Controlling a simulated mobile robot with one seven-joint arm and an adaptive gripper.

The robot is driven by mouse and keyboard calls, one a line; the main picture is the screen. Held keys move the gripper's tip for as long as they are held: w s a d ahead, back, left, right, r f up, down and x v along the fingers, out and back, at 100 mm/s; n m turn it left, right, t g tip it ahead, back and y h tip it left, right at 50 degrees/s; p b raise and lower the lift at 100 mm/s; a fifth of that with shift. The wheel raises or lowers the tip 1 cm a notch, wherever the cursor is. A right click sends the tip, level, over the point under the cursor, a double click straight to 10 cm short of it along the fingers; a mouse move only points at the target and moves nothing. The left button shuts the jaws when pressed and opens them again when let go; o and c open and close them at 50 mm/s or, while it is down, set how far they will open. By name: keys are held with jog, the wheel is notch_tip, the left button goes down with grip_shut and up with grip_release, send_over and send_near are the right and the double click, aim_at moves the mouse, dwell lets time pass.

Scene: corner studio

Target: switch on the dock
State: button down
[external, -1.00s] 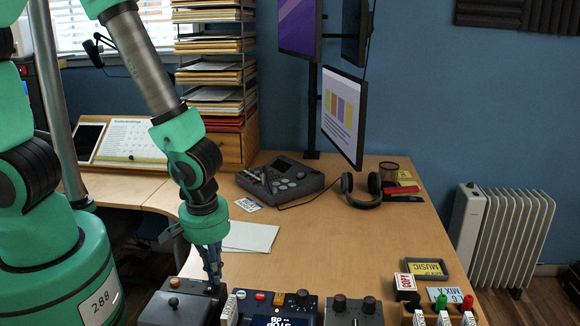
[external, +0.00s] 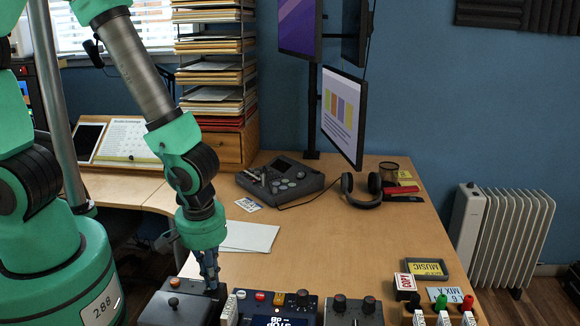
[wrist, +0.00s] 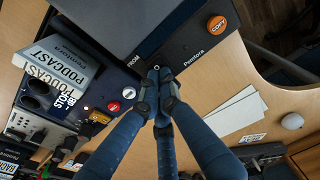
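A dark box marked "Pentora", which looks like the dock (external: 172,312), stands at the near edge of the desk. It also shows in the wrist view (wrist: 188,42), with an orange COPY button (wrist: 217,25) near one corner and a "FROM" label. In the external view the orange button (external: 174,282) is at its back edge. My gripper (external: 215,288) points down at the box's right back corner. In the wrist view my gripper (wrist: 161,78) has its fingertips together, at the box's edge by a small round detail. Whether they touch it, I cannot tell. No switch is clearly visible.
A blue-displayed device (external: 278,308) and a knobbed unit (external: 353,311) stand right of the box. In the wrist view a PODCAST-labelled block (wrist: 57,68) and a red-buttoned device (wrist: 113,106) are close by. White papers (external: 248,237) lie behind the gripper.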

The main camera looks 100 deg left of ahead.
jog(key=shift+w, duration=0.2)
jog(key=shift+d+r, duration=0.1)
jog(key=shift+r, duration=0.05)
jog(key=shift+r, duration=0.1)
notch_tip(320, 180, up, 14)
jog(key=d+p, duration=0.1)
jog(key=p, duration=0.3)
jog(key=shift+d+f+p, duration=0.25)
jog(key=shift+d+p, duration=0.1)
jog(key=shift+p, duration=0.05)
jog(key=shift+r, duration=0.1)
dwell(0.5)
